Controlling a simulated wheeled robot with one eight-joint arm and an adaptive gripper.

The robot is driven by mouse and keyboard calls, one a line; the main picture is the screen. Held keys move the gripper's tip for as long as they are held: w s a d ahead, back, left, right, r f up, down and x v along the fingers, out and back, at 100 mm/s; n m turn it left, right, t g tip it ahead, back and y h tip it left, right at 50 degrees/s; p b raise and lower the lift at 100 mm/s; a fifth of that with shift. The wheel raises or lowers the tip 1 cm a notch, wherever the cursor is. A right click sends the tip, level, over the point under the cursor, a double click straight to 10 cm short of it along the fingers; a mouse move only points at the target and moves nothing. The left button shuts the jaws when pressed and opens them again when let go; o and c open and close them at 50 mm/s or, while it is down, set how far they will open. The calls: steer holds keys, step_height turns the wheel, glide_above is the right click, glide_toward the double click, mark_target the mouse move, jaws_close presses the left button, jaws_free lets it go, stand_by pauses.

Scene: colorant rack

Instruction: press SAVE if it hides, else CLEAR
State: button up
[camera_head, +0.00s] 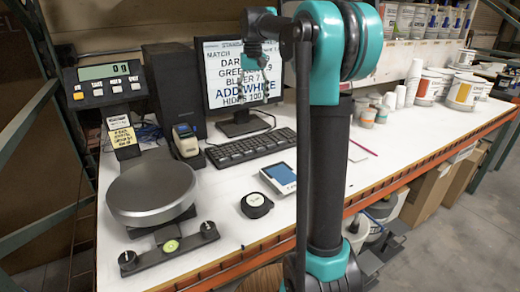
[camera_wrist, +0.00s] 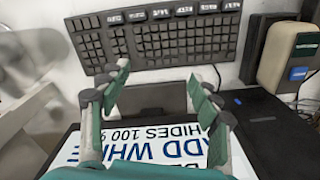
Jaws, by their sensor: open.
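The monitor (camera_head: 213,108) stands at the back of the bench. Its screen is partly covered by my arm and gripper, but "ADD WHITE" and "HIDES 100" can be read. The wrist view shows the screen (camera_wrist: 150,148) upside down with the same lines. The black keyboard (camera_head: 251,147) lies in front of the monitor. In the wrist view the keyboard (camera_wrist: 150,40) has a row of labelled keys (camera_wrist: 172,12) along its upper edge; the labels are too blurred to read surely.
A scale with a round pan (camera_head: 151,190) and display (camera_head: 104,82) is at left. A handheld device (camera_head: 186,140) stands by a dark speaker-like box (camera_head: 172,88). A black puck (camera_head: 256,205) and blue-screened tablet (camera_head: 281,176) lie in front. Paint tubs (camera_head: 428,88) are at right.

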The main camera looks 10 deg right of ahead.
jaws_close()
stand_by(1.4)
